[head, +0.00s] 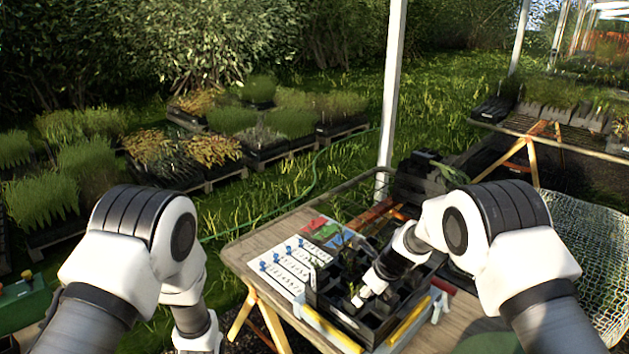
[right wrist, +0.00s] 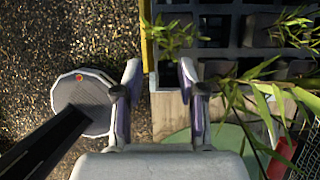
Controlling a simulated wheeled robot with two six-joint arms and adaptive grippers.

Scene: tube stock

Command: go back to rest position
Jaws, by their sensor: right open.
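My right arm reaches in from the right in the head view. Its gripper (head: 362,296) is over the black tube tray (head: 378,328) on the wooden table (head: 240,250). In the right wrist view the two fingers (right wrist: 160,82) stand apart with nothing between them. The tray's dark cells (right wrist: 215,25) lie beyond the fingertips there. Green leafy seedlings (right wrist: 275,95) show close by on the right of that view. My left arm hangs down at the left of the head view, beside the table; its gripper fingers do not show.
Yellow strips (head: 407,322) run along the tray's sides. A white numbered board with blue pegs (head: 285,268) and coloured cards (head: 322,230) lie left of and behind the tray. A white post (head: 391,90) stands behind the table. Netting (head: 590,240) is at the right.

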